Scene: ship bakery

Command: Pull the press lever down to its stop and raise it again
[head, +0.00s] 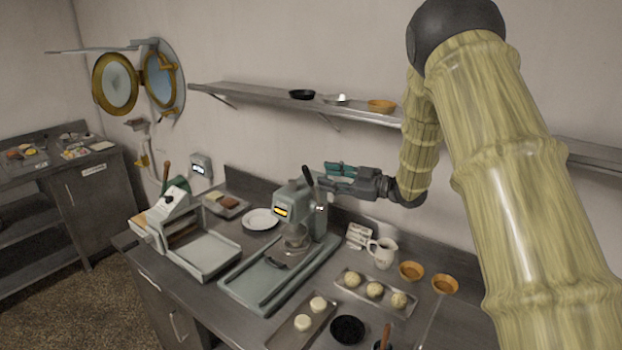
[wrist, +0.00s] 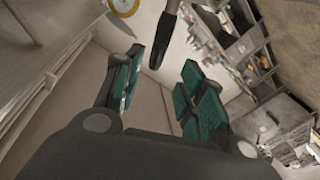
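A slicer-like machine (head: 183,230) stands left of the press, with a white plate (head: 260,219) between. A dough-ball tray (head: 350,278) and a white jug (head: 382,252) are at the right. A wall shelf (head: 255,95) runs above my gripper.

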